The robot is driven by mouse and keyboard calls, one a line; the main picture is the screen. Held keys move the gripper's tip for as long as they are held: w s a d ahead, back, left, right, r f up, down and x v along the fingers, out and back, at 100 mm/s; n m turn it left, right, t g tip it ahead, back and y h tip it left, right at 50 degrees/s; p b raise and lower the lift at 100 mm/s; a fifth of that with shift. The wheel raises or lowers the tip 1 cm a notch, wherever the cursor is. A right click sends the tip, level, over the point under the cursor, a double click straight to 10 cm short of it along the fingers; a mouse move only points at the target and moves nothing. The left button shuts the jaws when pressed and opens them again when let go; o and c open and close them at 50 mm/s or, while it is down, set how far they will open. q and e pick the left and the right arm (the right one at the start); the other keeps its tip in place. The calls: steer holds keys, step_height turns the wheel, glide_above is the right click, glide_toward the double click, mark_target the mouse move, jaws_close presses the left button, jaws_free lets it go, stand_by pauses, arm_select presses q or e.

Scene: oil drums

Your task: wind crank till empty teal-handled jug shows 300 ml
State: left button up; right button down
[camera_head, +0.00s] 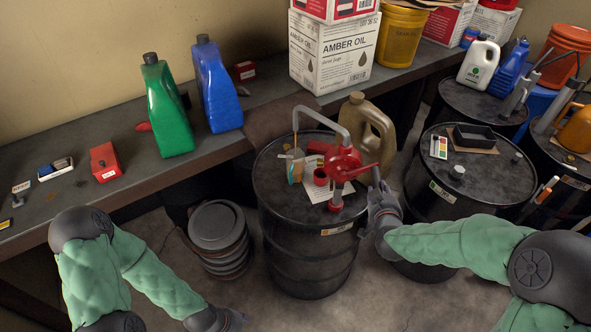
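A red rotary pump (342,163) stands on the black drum (300,250) in the middle. Its grey spout pipe (318,112) arches to the left and comes down over a small clear jug with a teal part (296,173) on the drum lid. The jug's level and scale are too small to read. The pump's crank arm (362,170) points right. My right gripper (377,188) is at the crank's outer end; whether its fingers are closed on the handle cannot be made out. My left gripper (236,320) is low at the bottom edge, away from the drum, its fingers unclear.
A tan jug (368,130) stands behind the pump, and papers (318,188) lie on the lid. A stack of round lids (217,228) is left of the drum. The bench (110,140) holds green (168,115) and blue (217,90) bottles. Another drum (470,190) stands right.

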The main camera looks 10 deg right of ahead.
steer(key=f+b, duration=0.3)
steer(key=f, duration=0.1)
steer(key=shift+s+d+f, duration=0.1)
steer(key=shift+s+d, duration=0.2)
steer(key=shift+d, duration=0.1)
